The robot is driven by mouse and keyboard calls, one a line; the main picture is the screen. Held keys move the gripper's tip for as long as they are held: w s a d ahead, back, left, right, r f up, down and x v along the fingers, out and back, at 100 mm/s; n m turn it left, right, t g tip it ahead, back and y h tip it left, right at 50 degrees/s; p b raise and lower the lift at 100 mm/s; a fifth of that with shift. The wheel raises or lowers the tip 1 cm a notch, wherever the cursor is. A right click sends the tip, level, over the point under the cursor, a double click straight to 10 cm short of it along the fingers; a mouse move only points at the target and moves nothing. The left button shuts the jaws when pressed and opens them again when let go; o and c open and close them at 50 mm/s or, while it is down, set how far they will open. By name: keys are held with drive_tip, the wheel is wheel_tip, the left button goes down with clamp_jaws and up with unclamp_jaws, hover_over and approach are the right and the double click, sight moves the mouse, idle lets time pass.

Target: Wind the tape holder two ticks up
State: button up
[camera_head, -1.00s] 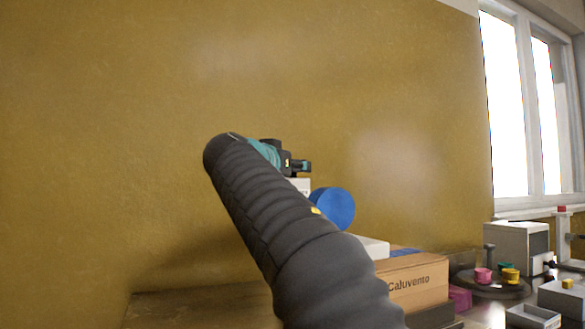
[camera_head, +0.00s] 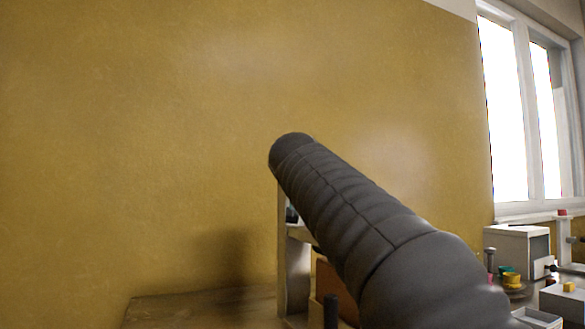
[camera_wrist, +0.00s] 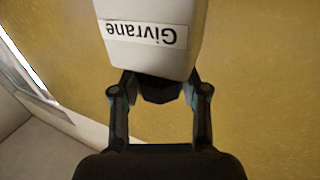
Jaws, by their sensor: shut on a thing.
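My gripper (camera_wrist: 159,88) shows in the wrist view, its two dark fingers bent inward at the lower edge of a white body (camera_wrist: 150,55). That body has a label reading "Givrane", upside down. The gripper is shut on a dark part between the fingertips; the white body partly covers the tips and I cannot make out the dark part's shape. In the head view my arm crosses the middle and hides the gripper. I cannot identify the tape holder or its tick marks for certain.
A pale upright stand (camera_head: 292,265) on the wooden bench (camera_head: 200,309) is partly behind my arm. A white box-shaped machine (camera_head: 516,250) and small coloured items, including a yellow pot (camera_head: 513,281), are at right. The yellow wall behind is bare.

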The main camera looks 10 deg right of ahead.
drive_tip(key=shift+n+y+p, duration=1)
drive_tip(key=shift+y, duration=0.6)
drive_tip(key=o, duration=1.2)
drive_tip(key=shift+c, duration=0.2)
drive_tip(key=shift+r, duration=0.1)
drive_tip(key=shift+r, duration=4.9)
